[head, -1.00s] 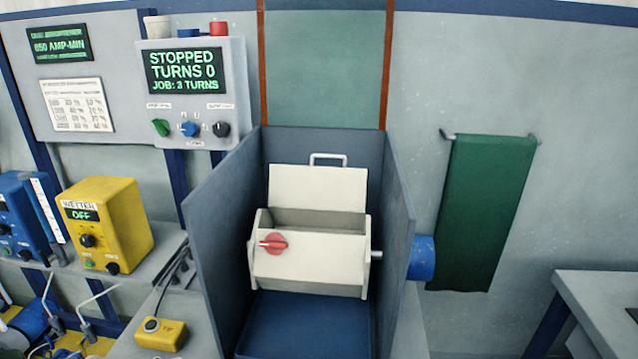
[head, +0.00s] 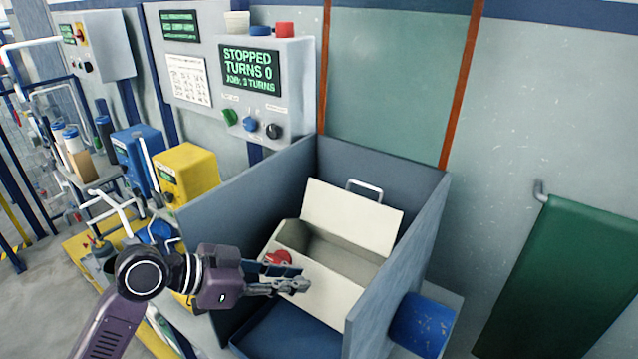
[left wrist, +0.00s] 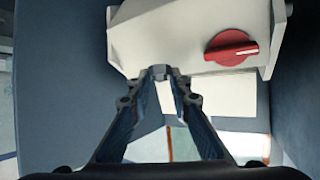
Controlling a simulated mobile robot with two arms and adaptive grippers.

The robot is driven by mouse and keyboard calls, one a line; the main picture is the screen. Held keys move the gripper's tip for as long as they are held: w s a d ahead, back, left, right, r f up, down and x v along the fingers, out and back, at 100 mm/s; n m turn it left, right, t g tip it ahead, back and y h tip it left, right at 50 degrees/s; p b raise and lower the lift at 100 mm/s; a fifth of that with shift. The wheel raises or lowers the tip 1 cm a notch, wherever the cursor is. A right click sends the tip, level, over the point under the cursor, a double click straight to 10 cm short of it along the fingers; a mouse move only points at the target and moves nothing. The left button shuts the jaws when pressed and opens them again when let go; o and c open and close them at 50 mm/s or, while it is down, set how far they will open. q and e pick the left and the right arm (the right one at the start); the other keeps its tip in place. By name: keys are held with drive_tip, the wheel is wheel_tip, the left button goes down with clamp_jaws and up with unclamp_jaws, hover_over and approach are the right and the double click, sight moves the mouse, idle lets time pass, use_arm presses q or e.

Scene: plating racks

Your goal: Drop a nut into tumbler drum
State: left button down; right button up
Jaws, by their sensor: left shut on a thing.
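The tumbler drum (head: 340,300) is a cream box inside a grey-blue enclosure. Its lid (head: 350,217) stands open and its hollow inside (head: 330,248) shows. A red latch knob (head: 279,258) is on its front; the drum (left wrist: 190,30) and red knob (left wrist: 231,48) also show in the left wrist view. My left gripper (head: 301,285) is in front of the drum's front face, below the opening. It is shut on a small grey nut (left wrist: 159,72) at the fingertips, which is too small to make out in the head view. My right gripper is not in view.
The enclosure's side walls (head: 398,265) rise on both sides of the drum, with a blue tray (head: 275,335) below. A control box (head: 290,95) reads STOPPED, TURNS 0. A yellow unit (head: 187,172) stands left; a green cloth (head: 560,270) hangs right.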

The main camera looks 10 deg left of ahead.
use_arm(q)
drive_tip(key=w+d+r+n+t+y+p, duration=0.1)
drive_tip(key=w+d+r+p, duration=0.1)
drive_tip(key=w+r+p, duration=0.8)
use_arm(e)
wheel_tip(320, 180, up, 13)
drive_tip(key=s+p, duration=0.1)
use_arm(q)
wheel_tip(320, 180, down, 8)
drive_tip(key=b, duration=0.4)
drive_tip(key=shift+w+r+b, duration=0.25)
drive_tip(key=shift+w+b, duration=0.15)
drive_tip(key=shift+w, duration=0.05)
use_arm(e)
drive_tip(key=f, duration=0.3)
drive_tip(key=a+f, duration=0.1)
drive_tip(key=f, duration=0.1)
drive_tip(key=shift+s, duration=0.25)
